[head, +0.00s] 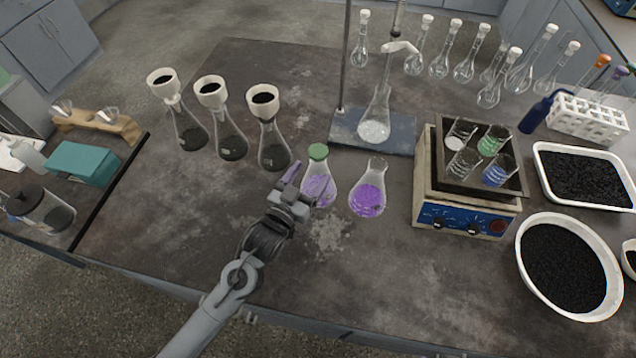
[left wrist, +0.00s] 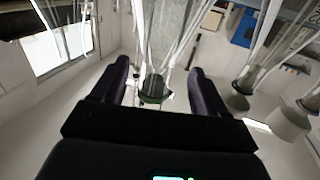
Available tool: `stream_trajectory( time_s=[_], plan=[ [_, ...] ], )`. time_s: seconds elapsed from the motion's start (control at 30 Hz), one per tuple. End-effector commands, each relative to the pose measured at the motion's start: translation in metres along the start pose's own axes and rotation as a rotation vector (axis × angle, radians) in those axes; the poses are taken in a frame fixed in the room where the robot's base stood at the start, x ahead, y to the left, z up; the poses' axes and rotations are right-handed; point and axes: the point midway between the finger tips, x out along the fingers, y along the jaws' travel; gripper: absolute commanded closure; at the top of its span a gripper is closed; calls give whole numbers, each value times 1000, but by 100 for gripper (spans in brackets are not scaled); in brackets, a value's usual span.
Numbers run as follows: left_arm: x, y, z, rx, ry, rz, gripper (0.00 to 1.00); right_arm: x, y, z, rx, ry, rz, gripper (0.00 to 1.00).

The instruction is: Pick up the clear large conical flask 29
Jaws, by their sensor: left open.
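A clear conical flask (head: 376,118) with pale contents stands at the base of the retort stand. A green-stoppered conical flask (head: 319,188) and an open conical flask (head: 367,197) hold purple contents in front of it. I cannot read any number 29. My left gripper (head: 295,178) is just left of the green-stoppered flask, overlapping its edge in the head view. In the left wrist view my left gripper (left wrist: 155,82) is open, with a green-topped object (left wrist: 154,90) showing between its fingers; I cannot tell how far beyond them it is. My right gripper is not in view.
Several dark-filled flasks with white funnels (head: 264,105) stand left of the gripper. A hotplate (head: 468,212) carrying beakers stands to the right. Long-necked flasks (head: 490,92) line the back right. A black-filled bowl (head: 608,262) stands front right. The front middle of the table is clear.

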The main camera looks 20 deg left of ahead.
Motion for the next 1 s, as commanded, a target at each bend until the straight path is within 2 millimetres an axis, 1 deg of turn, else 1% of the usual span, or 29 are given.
stream_trajectory(
  time_s=[0.2, 0.3, 0.43, 0.67, 1.0],
  plan=[
    [29, 1, -4, 0, 3, 0, 26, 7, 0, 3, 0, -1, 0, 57],
    [39, 1, -3, 1, 2, 0, 26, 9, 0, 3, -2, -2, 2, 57],
    [46, 2, -3, 1, 0, 0, 26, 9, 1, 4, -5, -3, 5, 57],
    [46, 1, -3, 1, 0, 0, 26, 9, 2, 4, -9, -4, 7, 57],
    [46, 1, -3, 1, 1, 0, 78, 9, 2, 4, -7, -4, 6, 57]
  ],
)
